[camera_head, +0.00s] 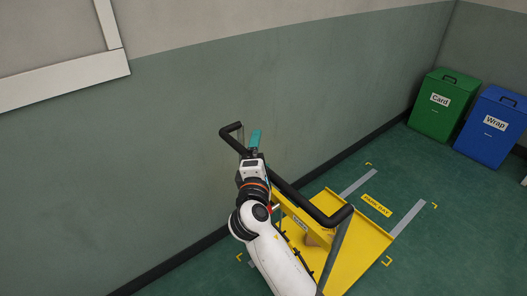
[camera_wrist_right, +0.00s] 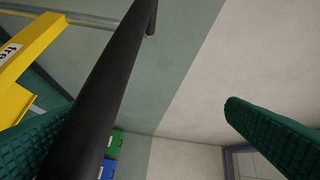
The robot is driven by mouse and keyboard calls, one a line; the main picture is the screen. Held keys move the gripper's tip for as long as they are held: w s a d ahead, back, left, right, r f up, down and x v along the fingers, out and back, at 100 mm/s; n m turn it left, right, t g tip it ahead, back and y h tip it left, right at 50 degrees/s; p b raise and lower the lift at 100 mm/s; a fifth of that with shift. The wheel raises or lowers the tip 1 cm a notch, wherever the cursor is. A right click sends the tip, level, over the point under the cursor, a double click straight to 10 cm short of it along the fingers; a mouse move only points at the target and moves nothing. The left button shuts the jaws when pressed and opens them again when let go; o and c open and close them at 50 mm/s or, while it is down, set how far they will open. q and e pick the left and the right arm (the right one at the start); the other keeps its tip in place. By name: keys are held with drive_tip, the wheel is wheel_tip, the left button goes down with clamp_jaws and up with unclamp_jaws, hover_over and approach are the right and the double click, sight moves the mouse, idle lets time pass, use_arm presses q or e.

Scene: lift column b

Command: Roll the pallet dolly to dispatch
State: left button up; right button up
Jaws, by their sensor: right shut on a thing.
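The pallet dolly (camera_head: 358,258) is yellow, with a flat deck and a black push handle (camera_head: 296,194), and stands on the floor beside the wall. My right gripper (camera_head: 255,137) is at the handle's left part in the head view. In the right wrist view, the black handle bar (camera_wrist_right: 108,75) runs between the green finger pads, close against the left one. A small brown thing (camera_head: 314,240) shows on the deck, partly hidden by the handle frame. My left gripper is not in view.
A floor label that seems to read "PARK BAY" (camera_head: 376,205) lies beyond the deck, between grey strips (camera_head: 408,218) and yellow corner marks. A green Card bin (camera_head: 440,105) and a blue Wrap bin (camera_head: 492,128) stand at the right. The wall (camera_head: 170,150) is close on the left.

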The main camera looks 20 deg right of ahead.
drive_tip(key=shift+d+v, duration=0.2)
drive_tip(key=shift+v, duration=1.2)
drive_tip(key=shift+d+v, duration=0.2)
drive_tip(key=shift+v, duration=1.25)
drive_tip(key=c, duration=0.4)
drive_tip(key=shift+v, duration=1.8)
drive_tip(key=shift+c, duration=0.8)
drive_tip(key=v, duration=0.2)
drive_tip(key=shift+s+b, duration=0.35)
drive_tip(key=shift+b, duration=0.05)
drive_tip(key=shift+c, duration=1)
drive_tip(key=shift+s+a+f, duration=0.15)
drive_tip(key=shift+s, duration=0.25)
drive_tip(key=shift+s+a+f, duration=0.15)
drive_tip(key=shift+s, duration=0.2)
